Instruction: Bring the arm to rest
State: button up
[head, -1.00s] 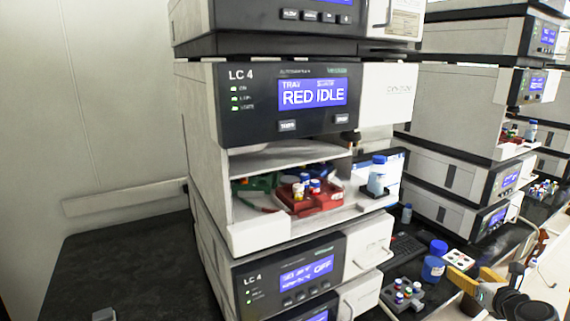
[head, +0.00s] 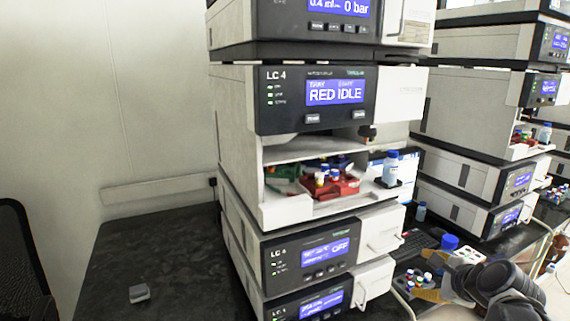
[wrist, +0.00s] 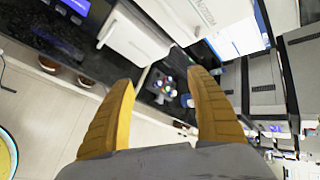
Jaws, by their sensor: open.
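My gripper shows in the wrist view (wrist: 160,105) with its two yellow fingers wide apart and nothing between them. Beyond the fingers, a small vial rack (wrist: 163,85) stands on the dark bench, well apart from them. In the head view my arm is at the lower right, in front of the bench. A yellow finger (head: 432,294) shows there beside the vial rack (head: 418,281); the rest of the gripper is partly hidden by my own arm.
An instrument stack labelled LC 4 (head: 317,194) stands in the middle, with a red tray (head: 330,187) of vials in its open bay. A blue-capped bottle (head: 390,168) stands at the bay's right. More stacks (head: 470,110) are at the right. The left bench (head: 165,260) is mostly clear.

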jog(key=s+a+r+n+g, duration=0.1)
jog(key=s+a+n+g, duration=0.2)
jog(key=s+a+n, duration=1.3)
jog(key=s+n, duration=0.2)
jog(key=n, duration=0.3)
jog(key=shift+s+a+g, duration=0.15)
jog(key=shift+a+g, duration=0.15)
jog(key=shift+a, duration=0.1)
